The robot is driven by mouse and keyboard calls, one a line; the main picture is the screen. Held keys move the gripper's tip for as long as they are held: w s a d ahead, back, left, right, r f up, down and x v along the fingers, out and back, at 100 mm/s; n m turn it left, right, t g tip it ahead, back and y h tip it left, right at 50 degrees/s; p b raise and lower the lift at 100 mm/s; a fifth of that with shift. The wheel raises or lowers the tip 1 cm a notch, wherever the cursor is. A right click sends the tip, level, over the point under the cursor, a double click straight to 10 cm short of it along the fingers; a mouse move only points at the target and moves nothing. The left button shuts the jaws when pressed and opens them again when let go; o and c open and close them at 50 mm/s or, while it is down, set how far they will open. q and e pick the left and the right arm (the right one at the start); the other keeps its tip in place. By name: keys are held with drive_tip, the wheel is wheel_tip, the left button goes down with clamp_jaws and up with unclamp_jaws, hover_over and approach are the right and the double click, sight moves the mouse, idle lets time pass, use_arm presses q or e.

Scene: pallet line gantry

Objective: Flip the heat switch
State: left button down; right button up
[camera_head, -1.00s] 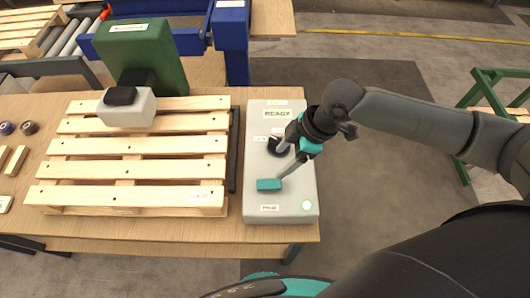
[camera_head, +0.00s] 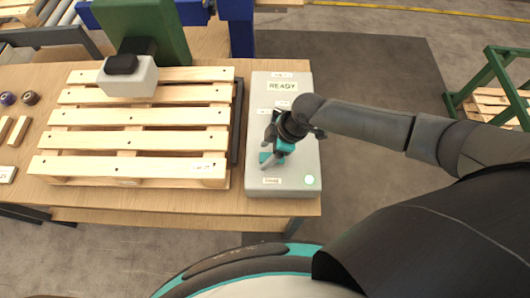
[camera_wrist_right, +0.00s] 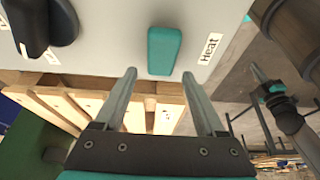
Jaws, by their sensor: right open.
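The heat switch is a teal rocker (camera_head: 265,158) near the front of the grey control box (camera_head: 257,120). In the right wrist view, the teal switch (camera_wrist_right: 163,50) has a "Heat" label (camera_wrist_right: 209,49) beside it. My right gripper (camera_head: 267,152) is over the box at the switch, tilted down. In the right wrist view its two fingers (camera_wrist_right: 159,73) are apart and empty, one toward each side of the switch. I cannot tell whether they touch it. What looks like my left gripper (camera_wrist_right: 262,80) shows small at the right of that view, its jaw unclear.
A black knob (camera_wrist_right: 40,25) stands on the box.

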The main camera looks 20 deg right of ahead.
drive_tip(key=shift+w+a+f, duration=0.1)
drive_tip(key=shift+a+f, duration=0.15)
drive_tip(key=shift+f, duration=0.35)
drive_tip(key=shift+c, duration=0.2)
clamp_jaws()
